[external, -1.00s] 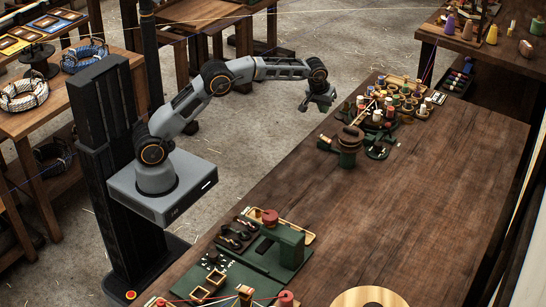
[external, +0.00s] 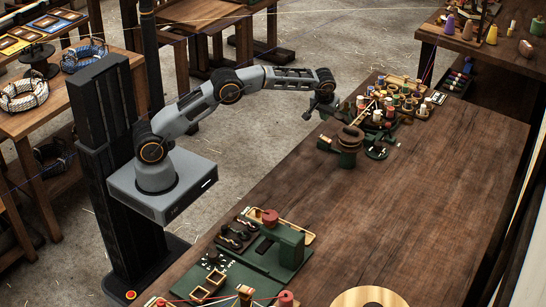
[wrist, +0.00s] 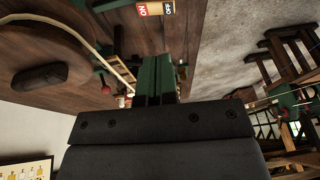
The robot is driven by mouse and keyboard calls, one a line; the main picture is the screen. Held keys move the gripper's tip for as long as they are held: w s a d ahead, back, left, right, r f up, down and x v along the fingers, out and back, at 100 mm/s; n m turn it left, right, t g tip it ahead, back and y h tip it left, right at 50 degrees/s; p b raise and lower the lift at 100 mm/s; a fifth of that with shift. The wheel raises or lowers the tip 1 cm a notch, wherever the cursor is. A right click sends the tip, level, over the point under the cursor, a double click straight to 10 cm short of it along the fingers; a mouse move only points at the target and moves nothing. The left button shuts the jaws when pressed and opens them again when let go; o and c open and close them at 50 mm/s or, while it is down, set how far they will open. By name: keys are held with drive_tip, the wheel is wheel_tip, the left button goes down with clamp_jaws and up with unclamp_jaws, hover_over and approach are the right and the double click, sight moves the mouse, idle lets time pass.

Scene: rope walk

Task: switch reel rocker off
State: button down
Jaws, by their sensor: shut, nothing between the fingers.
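A plate marked ON in red and OFF in black (wrist: 156,8) shows at the top edge of the wrist view, on or beside the dark wooden bench. Its rocker and which way it is tipped are not clear. I cannot pick it out surely in the external view. My gripper (external: 308,115) is past the left edge of the bench, near the bench's far end, apart from everything. In the wrist view its green fingers (wrist: 156,65) are together with nothing between them, and they are apart from the plate.
Spools and small fittings crowd the bench's far end (external: 400,98). A dark brown reel on a green post (external: 348,148) stands nearer. Green boards with a raised block (external: 288,245) lie at the near left. The bench middle (external: 410,200) is clear.

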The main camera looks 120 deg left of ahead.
sight(322, 137)
drive_tip(key=x, duration=0.2)
drive_tip(key=p+x, duration=0.1)
drive_tip(key=x, duration=0.5)
drive_tip(key=shift+s+d+f, duration=0.1)
drive_tip(key=shift+s+d, duration=0.1)
drive_tip(key=shift+d, duration=0.1)
drive_tip(key=shift+s+f+p, duration=0.15)
drive_tip(key=shift+f+p, duration=0.15)
drive_tip(key=shift+f, duration=0.45)
drive_tip(key=shift+f, duration=0.1)
